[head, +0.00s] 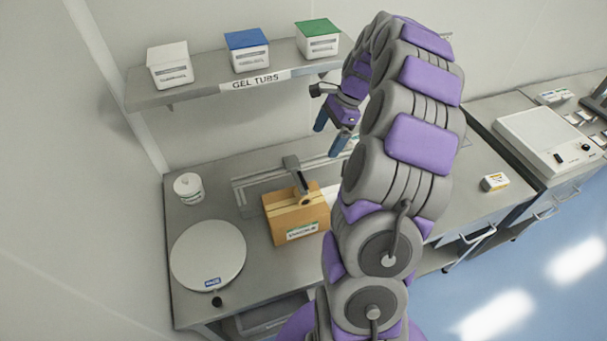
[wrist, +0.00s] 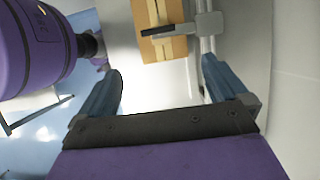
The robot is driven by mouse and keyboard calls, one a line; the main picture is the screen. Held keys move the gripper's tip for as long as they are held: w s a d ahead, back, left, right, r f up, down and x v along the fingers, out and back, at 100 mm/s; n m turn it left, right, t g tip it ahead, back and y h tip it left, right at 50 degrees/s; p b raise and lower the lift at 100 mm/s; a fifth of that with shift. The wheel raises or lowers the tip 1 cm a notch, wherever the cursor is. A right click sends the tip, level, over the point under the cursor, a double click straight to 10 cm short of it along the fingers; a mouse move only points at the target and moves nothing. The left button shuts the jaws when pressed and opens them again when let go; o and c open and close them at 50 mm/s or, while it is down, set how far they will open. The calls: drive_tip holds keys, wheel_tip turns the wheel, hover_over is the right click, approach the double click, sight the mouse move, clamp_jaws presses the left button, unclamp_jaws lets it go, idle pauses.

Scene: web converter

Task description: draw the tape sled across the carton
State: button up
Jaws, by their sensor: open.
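A brown cardboard carton (head: 296,222) with a paper label stands on the grey bench, and a strip runs along its top. The tape sled (head: 300,181), a dark handle on a grey arm, sits at the carton's top on a rail frame (head: 258,184). In the wrist view the carton (wrist: 158,47) and the sled (wrist: 182,29) lie ahead of my fingers at the top. My gripper (head: 332,139) hangs above the bench, up and right of the carton. In the wrist view my gripper (wrist: 162,88) is open and empty, its blue fingers wide apart.
A shelf (head: 160,98) marked GEL TUBS holds white, blue and green-lidded tubs above the bench. A round white plate (head: 208,252) and a white jar (head: 188,187) stand left of the carton. My arm hides part of the bench.

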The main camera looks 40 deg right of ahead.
hover_over(303, 179)
drive_tip(key=s+d, duration=0.1)
drive_tip(key=d, duration=0.1)
wheel_tip(303, 179, down, 8)
drive_tip(key=x, duration=0.2)
drive_tip(key=d+x, duration=0.1)
drive_tip(key=x, duration=0.4)
drive_tip(key=shift+w+d+f+p, duration=0.15)
drive_tip(key=shift+d+f+p, duration=0.1)
drive_tip(key=shift+f+p, duration=0.15)
drive_tip(key=shift+a+f, duration=0.15)
drive_tip(key=shift+f, duration=0.05)
drive_tip(key=shift+a, duration=0.65)
drive_tip(key=shift+d, duration=0.55)
drive_tip(key=c, duration=0.8)
drive_tip(key=shift+a, duration=0.3)
drive_tip(key=c, duration=0.7)
drive_tip(key=w+a+p, duration=0.2)
drive_tip(key=w+a, duration=0.2)
drive_tip(key=a, duration=0.9)
drive_tip(key=shift+a+p, duration=0.35)
drive_tip(key=shift+p, duration=0.05)
drive_tip(key=shift+w, duration=0.1)
